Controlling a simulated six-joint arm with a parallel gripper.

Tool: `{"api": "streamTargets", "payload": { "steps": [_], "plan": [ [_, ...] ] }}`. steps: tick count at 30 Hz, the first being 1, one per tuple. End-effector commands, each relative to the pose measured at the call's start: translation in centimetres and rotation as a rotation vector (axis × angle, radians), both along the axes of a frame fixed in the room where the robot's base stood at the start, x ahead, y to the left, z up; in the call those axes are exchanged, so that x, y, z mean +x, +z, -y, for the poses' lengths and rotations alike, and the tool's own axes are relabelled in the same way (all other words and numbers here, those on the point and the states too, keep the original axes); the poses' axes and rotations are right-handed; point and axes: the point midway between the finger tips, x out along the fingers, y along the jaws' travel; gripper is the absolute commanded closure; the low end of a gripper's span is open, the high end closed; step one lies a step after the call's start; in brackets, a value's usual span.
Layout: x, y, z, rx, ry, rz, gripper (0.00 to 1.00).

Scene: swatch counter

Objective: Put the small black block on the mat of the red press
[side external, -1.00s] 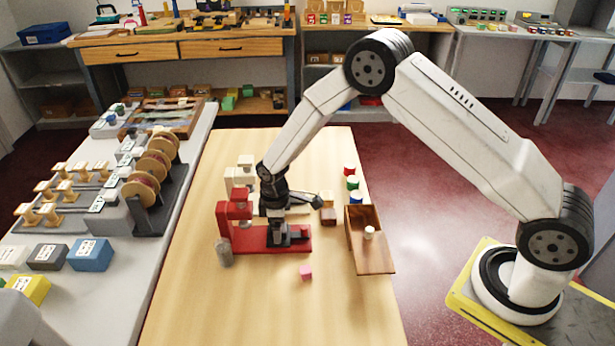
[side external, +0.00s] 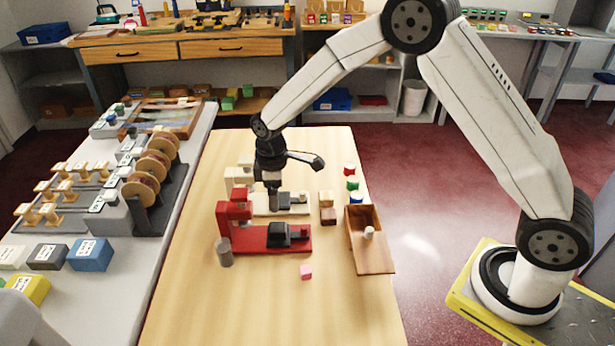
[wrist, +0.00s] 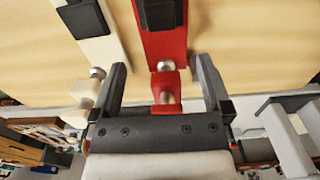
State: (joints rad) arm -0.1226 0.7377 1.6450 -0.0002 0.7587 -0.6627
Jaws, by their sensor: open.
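The red press (side external: 235,215) stands on the table, its red base reaching right. On the base lies a dark mat, with a small black block (side external: 288,231) seen on it; black on black, their edges are hard to tell apart. The wrist view shows the press's red base (wrist: 163,48) and a dark square on it at the top edge. My gripper (side external: 274,207) is above and behind the red press, near the cream press, clear of the block. In the wrist view my gripper (wrist: 160,68) has its fingers apart, with nothing held.
A cream press (side external: 240,178) with a dark pad stands behind the red one. A grey cylinder (side external: 224,253) is at front left, a pink cube (side external: 306,272) in front. A wooden tray (side external: 372,258) is at right, with several coloured blocks behind it.

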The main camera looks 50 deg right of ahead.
Motion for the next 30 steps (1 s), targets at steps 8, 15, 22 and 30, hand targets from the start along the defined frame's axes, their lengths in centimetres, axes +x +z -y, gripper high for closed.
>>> {"api": "streamTargets", "payload": {
  "steps": [8,15,22,30],
  "plan": [
    [0.0,1.4,0.0,0.000,0.000,0.000,0.02],
    [0.0,1.4,0.0,0.000,0.000,0.000,0.02],
    [0.0,1.4,0.0,0.000,0.000,0.000,0.02],
    [-0.9,2.1,0.5,0.002,-0.042,0.012,0.02]
  ]
}}
